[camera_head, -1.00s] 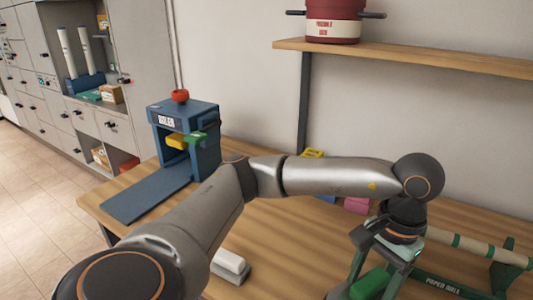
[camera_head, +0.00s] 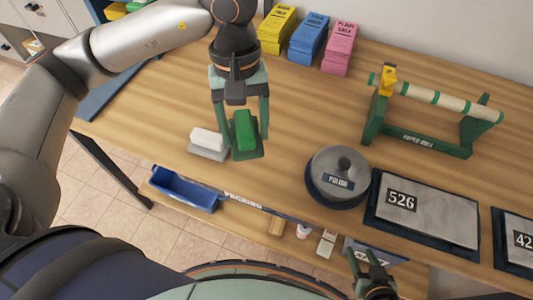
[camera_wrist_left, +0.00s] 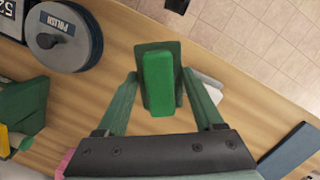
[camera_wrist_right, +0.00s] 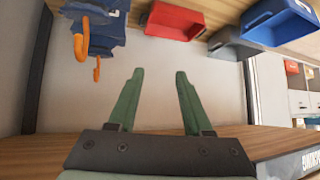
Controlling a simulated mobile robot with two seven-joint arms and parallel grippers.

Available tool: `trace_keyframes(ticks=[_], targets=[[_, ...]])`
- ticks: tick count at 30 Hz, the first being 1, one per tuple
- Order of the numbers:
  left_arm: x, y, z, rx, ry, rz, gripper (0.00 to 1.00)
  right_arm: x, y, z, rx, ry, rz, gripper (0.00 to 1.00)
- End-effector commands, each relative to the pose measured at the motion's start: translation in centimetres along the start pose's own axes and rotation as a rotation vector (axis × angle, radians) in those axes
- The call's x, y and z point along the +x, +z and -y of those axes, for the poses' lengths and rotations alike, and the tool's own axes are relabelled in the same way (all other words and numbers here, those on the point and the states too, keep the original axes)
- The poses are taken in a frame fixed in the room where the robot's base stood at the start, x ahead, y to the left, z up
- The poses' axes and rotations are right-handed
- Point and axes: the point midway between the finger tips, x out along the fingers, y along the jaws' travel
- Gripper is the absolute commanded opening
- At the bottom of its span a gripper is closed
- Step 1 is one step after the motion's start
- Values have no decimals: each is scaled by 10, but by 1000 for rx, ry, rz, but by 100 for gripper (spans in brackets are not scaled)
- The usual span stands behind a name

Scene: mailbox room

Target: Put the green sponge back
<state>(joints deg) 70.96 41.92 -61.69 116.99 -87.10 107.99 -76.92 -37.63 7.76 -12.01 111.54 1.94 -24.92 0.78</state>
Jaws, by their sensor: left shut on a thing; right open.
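The green sponge is a bright green block on a wider dark green base. It is in my left gripper (camera_head: 240,148), beside the white block on the table in the head view. The left fingertips lie at both sides of the dark base. The sponge (camera_head: 245,128) also shows between the fingers in the left wrist view (camera_wrist_left: 159,85). I cannot tell whether its base touches the table. My right gripper (camera_wrist_right: 153,75) is open and empty in the right wrist view, low beyond the table's front edge in the head view.
A white block on a grey base (camera_head: 207,141) lies just left of the sponge. A round polish tin (camera_head: 338,175), a paper roll stand (camera_head: 425,140) and a 526 plate (camera_head: 425,213) are to the right. Yellow, blue and pink stacks (camera_head: 308,40) stand behind. A blue bin (camera_head: 185,190) sits below.

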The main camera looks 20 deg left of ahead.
Motion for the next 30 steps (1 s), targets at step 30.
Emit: trace_keyframes(ticks=[30], targets=[[-17, 137, -27, -1583, 246, -2, 25, -16, -2, -8, 7, 24, 7, 50]])
